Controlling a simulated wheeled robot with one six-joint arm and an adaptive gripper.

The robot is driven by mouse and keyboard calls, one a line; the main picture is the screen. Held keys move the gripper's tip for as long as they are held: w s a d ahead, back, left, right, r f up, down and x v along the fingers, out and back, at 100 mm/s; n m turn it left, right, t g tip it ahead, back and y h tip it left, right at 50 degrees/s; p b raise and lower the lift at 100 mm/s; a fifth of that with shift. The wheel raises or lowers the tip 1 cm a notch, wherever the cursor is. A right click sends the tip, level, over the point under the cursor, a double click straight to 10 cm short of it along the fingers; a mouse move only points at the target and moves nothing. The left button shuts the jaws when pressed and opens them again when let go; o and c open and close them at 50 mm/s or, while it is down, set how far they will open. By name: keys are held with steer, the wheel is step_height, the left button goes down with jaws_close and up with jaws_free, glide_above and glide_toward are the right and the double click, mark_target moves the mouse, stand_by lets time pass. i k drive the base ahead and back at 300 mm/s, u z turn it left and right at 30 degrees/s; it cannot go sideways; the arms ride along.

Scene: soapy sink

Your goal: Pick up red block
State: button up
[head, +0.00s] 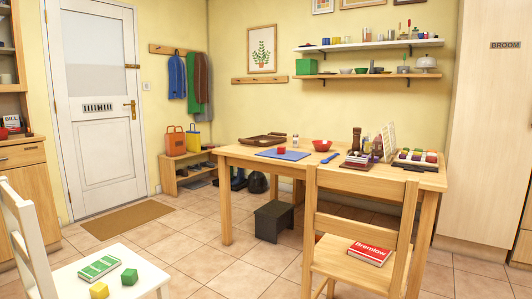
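A small red object (281,150), which looks like a red block, lies on the blue mat (296,156) on the wooden table, left of the middle of the tabletop. It is small in this view, so its exact shape is hard to tell. My gripper is not in view, and nothing is seen touching the red object.
A wooden chair with a red book (370,253) stands in front.

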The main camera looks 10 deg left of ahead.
mark_target(280, 150)
steer(key=u, duration=2.6)
steer(key=i, duration=5.2)
steer(key=z, duration=3.1)
steer(key=i, duration=1.7)
steer(key=u, duration=0.05)
